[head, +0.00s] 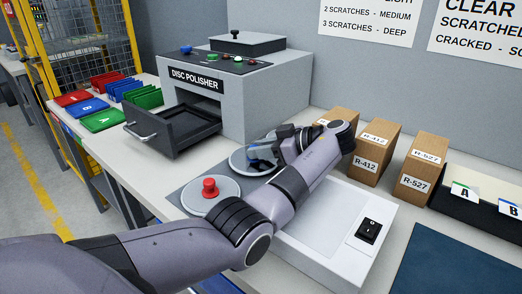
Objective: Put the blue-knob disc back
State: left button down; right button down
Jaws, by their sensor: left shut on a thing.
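My left arm reaches across the table, and its gripper (266,150) is shut, with a patch of blue showing at its fingers. A grey disc (240,162) lies right under the fingers. The blue looks like this disc's knob, mostly hidden by the gripper. I cannot tell whether the disc touches the dark grey mat (178,197) or is held just above it. A second grey disc with a red knob (209,187) lies nearer on the mat. My right gripper is not in view.
The disc polisher (235,95) stands behind, its empty-looking dark drawer (172,128) pulled out. A white light panel (320,225) with a black switch lies right of the discs. Cardboard boxes (372,160) and a black card tray (462,208) stand right. Coloured cases (103,118) sit left.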

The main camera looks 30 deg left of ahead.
pick_arm(q)
jog(key=shift+s+f, duration=0.15)
jog(key=shift+f, duration=0.3)
jog(key=c, duration=0.9)
grip_release()
jog(key=shift+f, duration=0.1)
jog(key=shift+r+p, duration=0.6)
jog(key=shift+p, duration=0.1)
jog(key=b+v, duration=0.1)
jog(key=v, duration=0.4)
jog(key=shift+w+d+r+b, duration=0.15)
jog(key=shift+w+d+b, duration=0.1)
jog(key=shift+d+b, duration=0.05)
jog(key=shift+v, duration=0.95)
jog(key=shift+r, duration=0.15)
